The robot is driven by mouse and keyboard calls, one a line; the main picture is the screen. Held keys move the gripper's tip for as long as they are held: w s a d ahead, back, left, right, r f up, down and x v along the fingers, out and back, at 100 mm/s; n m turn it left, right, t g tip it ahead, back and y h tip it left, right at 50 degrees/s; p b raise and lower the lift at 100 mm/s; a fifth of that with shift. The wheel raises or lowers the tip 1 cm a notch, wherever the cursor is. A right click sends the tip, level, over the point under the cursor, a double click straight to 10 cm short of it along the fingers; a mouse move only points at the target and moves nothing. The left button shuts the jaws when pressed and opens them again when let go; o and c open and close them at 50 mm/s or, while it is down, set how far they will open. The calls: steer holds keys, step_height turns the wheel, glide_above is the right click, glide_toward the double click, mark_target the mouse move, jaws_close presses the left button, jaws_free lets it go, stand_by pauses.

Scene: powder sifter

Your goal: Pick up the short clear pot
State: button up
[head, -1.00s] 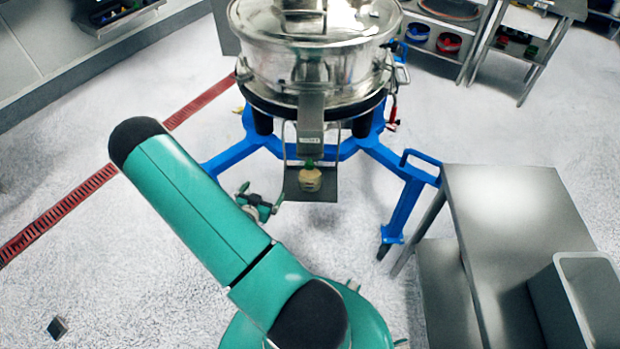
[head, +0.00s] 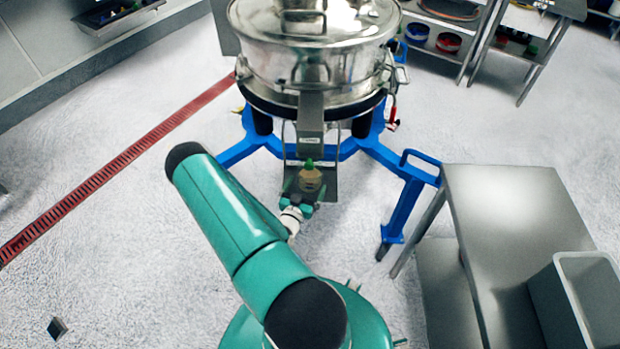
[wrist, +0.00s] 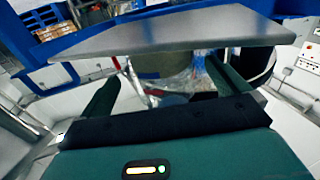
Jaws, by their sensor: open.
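The short clear pot (head: 310,180), with a beige look and a green top, stands on the small dark shelf plate (head: 325,192) under the sifter's spout. In the wrist view the pot (wrist: 165,66) shows between the two fingers, against the plate (wrist: 180,36); that picture appears upside down. My gripper (head: 305,188) is at the pot in the head view. In the wrist view my gripper (wrist: 165,84) is open, with one finger on each side of the pot. I cannot tell whether either finger touches it.
The steel sifter (head: 312,60) rises just above and behind the pot, on a blue frame (head: 405,205). A steel table (head: 515,205) with a grey bin (head: 580,295) stands at the right.

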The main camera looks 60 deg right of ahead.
mark_target(310, 174)
steer(key=d, duration=0.5)
steer(key=shift+w+d+r, duration=0.15)
steer(key=shift+w+d, duration=0.05)
steer(key=shift+w, duration=0.1)
steer(key=c, duration=1.2)
steer(key=shift+o, duration=0.2)
steer(key=shift+r, duration=0.15)
